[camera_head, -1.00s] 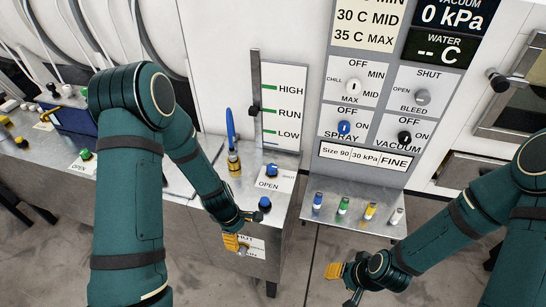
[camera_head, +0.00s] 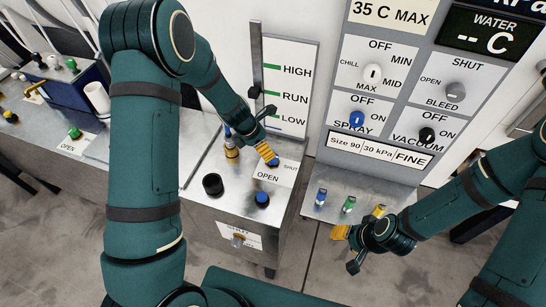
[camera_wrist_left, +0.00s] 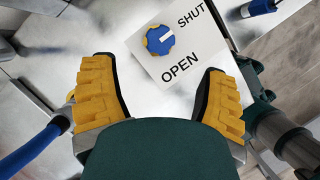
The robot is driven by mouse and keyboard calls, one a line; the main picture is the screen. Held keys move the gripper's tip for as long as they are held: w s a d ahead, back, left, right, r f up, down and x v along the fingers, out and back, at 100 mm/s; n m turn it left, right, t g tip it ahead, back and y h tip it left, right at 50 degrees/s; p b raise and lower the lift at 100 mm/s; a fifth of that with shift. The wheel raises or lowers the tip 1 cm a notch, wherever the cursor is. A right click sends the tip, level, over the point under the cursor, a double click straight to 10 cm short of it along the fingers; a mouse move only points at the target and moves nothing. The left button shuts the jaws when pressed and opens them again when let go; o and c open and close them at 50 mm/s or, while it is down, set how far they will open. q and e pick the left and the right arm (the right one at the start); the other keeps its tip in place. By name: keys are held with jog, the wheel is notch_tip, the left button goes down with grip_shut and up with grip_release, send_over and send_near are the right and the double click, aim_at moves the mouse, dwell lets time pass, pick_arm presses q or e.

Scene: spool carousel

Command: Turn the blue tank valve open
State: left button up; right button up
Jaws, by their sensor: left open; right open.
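The blue tank valve (camera_head: 274,163) is a round knob on a white OPEN/SHUT card on top of the metal tank (camera_head: 240,215). In the left wrist view the blue valve (camera_wrist_left: 160,40) shows a white mark slanting up to the right, with SHUT at upper right and OPEN below. My left gripper (camera_head: 268,152) is above the card, close to the valve; in the wrist view its yellow fingers (camera_wrist_left: 160,95) are spread, with the valve ahead, not between them. My right gripper (camera_head: 347,240) is open and empty near the spool shelf.
A second blue knob (camera_head: 262,199) and a black cup (camera_head: 213,184) stand on the tank top. A brass fitting with a blue hose (camera_head: 231,150) is left of the valve. The control panel (camera_head: 385,130) and a shelf with coloured small bottles (camera_head: 348,205) are to the right.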

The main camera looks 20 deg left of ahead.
pick_arm(q)
jog(key=x, duration=0.9)
jog(key=shift+w+b, duration=0.1)
jog(key=shift+b, duration=0.3)
jog(key=c, duration=1.2)
